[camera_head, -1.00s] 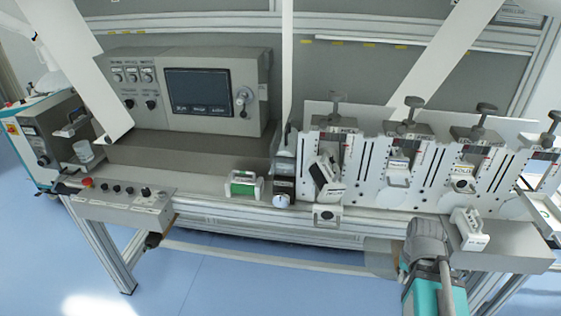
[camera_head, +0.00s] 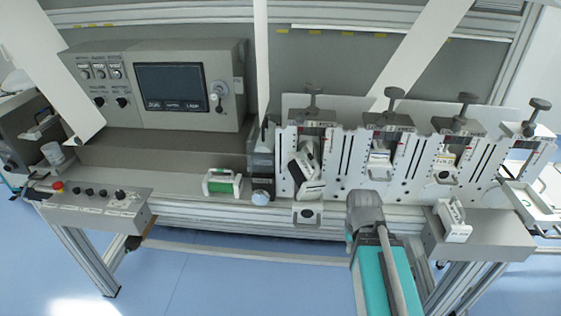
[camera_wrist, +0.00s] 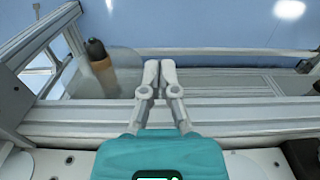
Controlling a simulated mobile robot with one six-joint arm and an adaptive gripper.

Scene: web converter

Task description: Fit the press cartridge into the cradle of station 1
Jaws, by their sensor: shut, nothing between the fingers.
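Several press stations stand in a row at the right of the bench. In the leftmost station (camera_head: 318,125), a white cartridge-like block (camera_head: 308,178) sits tilted, leaning out of line. The two stations to its right hold upright white blocks (camera_head: 380,158) and (camera_head: 446,162). I cannot read which is station 1. Another white block with dark lettering (camera_head: 453,220) stands on the grey shelf at the right front. My gripper (camera_wrist: 160,72) is shut and empty in the wrist view, over the bench's front rail. In the head view its fingers are hidden.
A green-and-white handled item (camera_head: 222,184) lies on the bench left of the stations. A control panel with a screen (camera_head: 172,87) stands behind. A button box (camera_head: 95,203) juts out at the front left. A grey shelf (camera_head: 490,236) juts out at the right.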

